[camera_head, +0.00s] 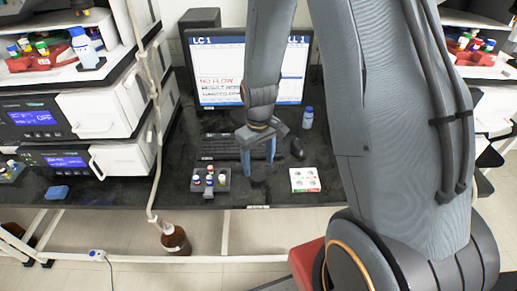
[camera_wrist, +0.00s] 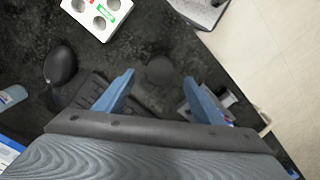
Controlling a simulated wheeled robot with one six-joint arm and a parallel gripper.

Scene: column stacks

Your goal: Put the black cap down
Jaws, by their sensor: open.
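The black cap (camera_wrist: 160,70) is a dark round disc on the dark bench top. In the wrist view it lies in the gap between the fingertips, with dark bench showing on both sides of it. In the head view it is a faint dark disc (camera_head: 258,174) just below my gripper (camera_head: 258,160). My gripper is open, its two blue fingers pointing down and apart, and neither finger visibly touches the cap. The exact height of the fingertips above the bench is hard to tell. The gripper also shows in the wrist view (camera_wrist: 160,77).
A vial rack (camera_head: 224,181) stands left of my gripper, and a white block with round holes (camera_head: 304,187) stands right. The keyboard (camera_head: 219,143), mouse (camera_head: 297,147), a blue bottle (camera_head: 308,118) and the monitor (camera_head: 215,70) are behind. The bench's front edge is close.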

